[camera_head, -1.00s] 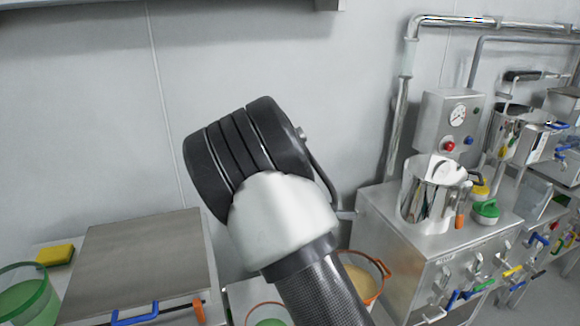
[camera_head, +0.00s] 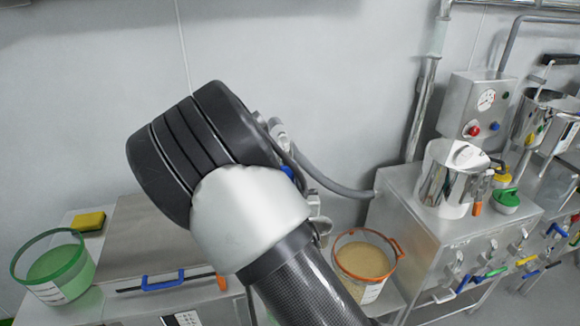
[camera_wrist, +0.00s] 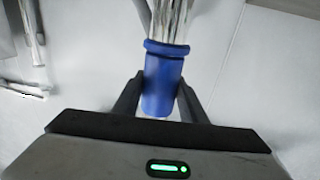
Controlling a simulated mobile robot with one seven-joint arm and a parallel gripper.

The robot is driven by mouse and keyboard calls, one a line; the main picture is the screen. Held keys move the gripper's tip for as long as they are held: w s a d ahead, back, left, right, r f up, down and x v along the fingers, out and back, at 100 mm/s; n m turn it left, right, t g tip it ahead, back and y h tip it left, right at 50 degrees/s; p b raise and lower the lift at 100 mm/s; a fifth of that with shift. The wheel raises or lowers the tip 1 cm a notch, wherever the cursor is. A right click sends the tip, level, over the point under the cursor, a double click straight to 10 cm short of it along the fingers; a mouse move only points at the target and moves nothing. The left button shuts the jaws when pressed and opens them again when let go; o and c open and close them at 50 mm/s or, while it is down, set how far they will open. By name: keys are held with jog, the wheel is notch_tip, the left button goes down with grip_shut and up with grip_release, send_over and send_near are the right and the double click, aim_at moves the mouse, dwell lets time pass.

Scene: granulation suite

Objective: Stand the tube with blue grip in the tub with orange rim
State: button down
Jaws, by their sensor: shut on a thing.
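The tube's blue grip (camera_wrist: 162,88) is between the two fingers of my gripper (camera_wrist: 157,98) in the wrist view, with the shiny metal tube running up out of the frame. My gripper is shut on it. In the head view my own arm hides most of the tube and gripper; only a small patch of blue (camera_head: 287,171) shows beside the arm. The tub with orange rim (camera_head: 398,250) stands to the right of my arm, with tan contents and a white label. The held tube is apart from the tub, up and to its left.
A green-rimmed tub (camera_head: 82,262) and a yellow sponge (camera_head: 88,221) are at the left, beside a steel lidded box with a blue handle (camera_head: 163,281). A steel cabinet (camera_head: 420,222) bearing a shiny vessel (camera_head: 440,180) and a gauge box stands close right of the orange-rimmed tub.

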jog(key=shift+s+a+r, duration=0.15)
jog(key=shift+s+a, duration=0.05)
jog(key=shift+s, duration=0.15)
jog(key=shift+s+f, duration=0.1)
jog(key=shift+f, duration=0.3)
notch_tip(320, 180, down, 29)
jog(key=b, duration=2.1)
jog(key=shift+r, duration=0.1)
jog(key=c, duration=1)
grip_release()
jog(key=shift+s+d+p, duration=0.35)
jog(key=shift+s+p, duration=0.35)
jog(key=shift+s, duration=2.15)
jog(key=shift+s+d+p, duration=0.35)
jog(key=shift+s+p, duration=0.3)
jog(key=shift+s, duration=2.25)
jog(key=shift+s+d+p, duration=0.35)
jog(key=shift+s+p, duration=0.35)
jog(key=shift+s, duration=2.15)
